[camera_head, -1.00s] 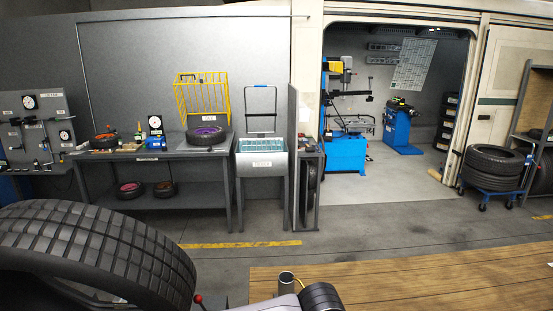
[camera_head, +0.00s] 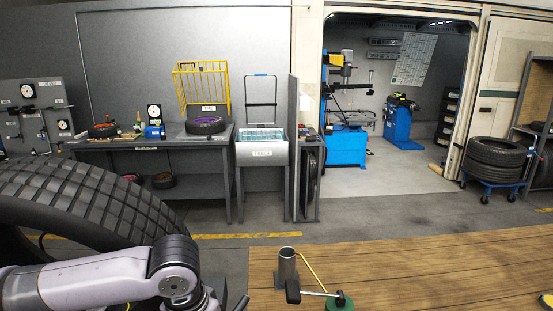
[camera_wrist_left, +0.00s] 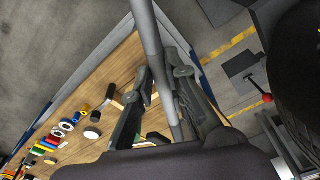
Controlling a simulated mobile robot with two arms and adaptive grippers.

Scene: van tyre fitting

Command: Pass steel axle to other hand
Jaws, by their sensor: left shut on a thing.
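The steel axle (camera_wrist_left: 149,35) is a plain grey rod in the left wrist view, running from the top edge down between the fingers. My left gripper (camera_wrist_left: 160,82) is shut on it, one finger on each side. The axle's upper end is out of that view and its lower end is hidden by the gripper body. In the head view my left arm comes in at the lower left; the axle cannot be made out there. My right gripper shows in neither view.
A big tyre (camera_head: 85,200) stands close at the left, behind my arm. The wooden table (camera_head: 420,270) bears an upright grey cylinder (camera_head: 287,268) and a black-handled tool (camera_head: 293,291) near a green disc. Several small items lie on the table in the wrist view.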

